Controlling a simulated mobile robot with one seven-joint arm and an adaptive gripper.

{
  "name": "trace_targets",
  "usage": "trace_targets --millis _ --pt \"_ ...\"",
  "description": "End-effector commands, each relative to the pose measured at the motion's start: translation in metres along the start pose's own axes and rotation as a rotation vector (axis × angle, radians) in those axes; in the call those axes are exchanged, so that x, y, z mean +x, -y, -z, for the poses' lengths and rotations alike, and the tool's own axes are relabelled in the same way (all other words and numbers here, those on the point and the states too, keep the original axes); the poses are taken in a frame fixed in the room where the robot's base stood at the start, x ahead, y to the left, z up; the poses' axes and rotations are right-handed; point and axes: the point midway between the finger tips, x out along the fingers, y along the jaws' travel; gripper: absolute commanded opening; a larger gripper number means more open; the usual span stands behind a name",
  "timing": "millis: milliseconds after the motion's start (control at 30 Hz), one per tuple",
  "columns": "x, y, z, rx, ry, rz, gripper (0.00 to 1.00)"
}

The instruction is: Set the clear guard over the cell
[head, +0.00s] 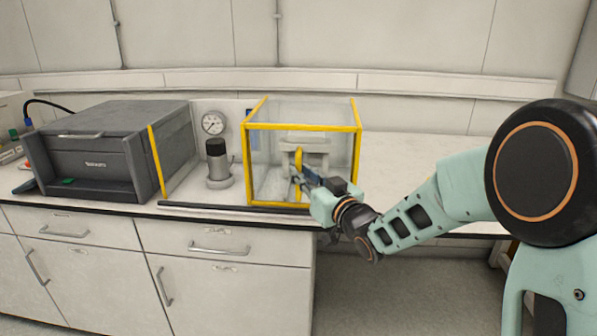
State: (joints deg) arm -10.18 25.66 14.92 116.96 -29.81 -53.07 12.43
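The clear guard (303,127) is a see-through box with yellow edges. It stands on the bench near the middle of the head view. An upright yellow handle (298,158) shows at its front face. My gripper (303,177) is at this handle, coming from the right. The fingers are small and partly overlap the handle, so I cannot tell whether they are closed on it. A grey cylinder with a black top (217,164) stands left of the guard, outside it; it may be the cell. A pale grey fixture (307,148) shows through the guard's clear walls.
A dark grey oven-like unit (98,160) stands on the left. A clear panel with a yellow edge (155,163) is beside it. A round gauge (213,123) is behind the cylinder. A dark bar (215,207) runs along the bench front. The bench right of the guard is clear.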

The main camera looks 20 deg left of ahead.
Motion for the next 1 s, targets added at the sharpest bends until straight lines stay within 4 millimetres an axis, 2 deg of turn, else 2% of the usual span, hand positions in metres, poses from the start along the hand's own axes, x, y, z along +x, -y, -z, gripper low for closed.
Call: trace_targets --millis 200,533,700,1000 --pt "0.020 0.000 0.000 -0.001 0.000 0.000 0.17" --pt "0.022 0.000 0.000 -0.001 0.000 0.000 0.17" --pt "0.022 0.000 0.000 0.000 0.000 -0.001 0.00" --pt "0.022 0.000 0.000 0.000 0.000 -0.001 0.00"
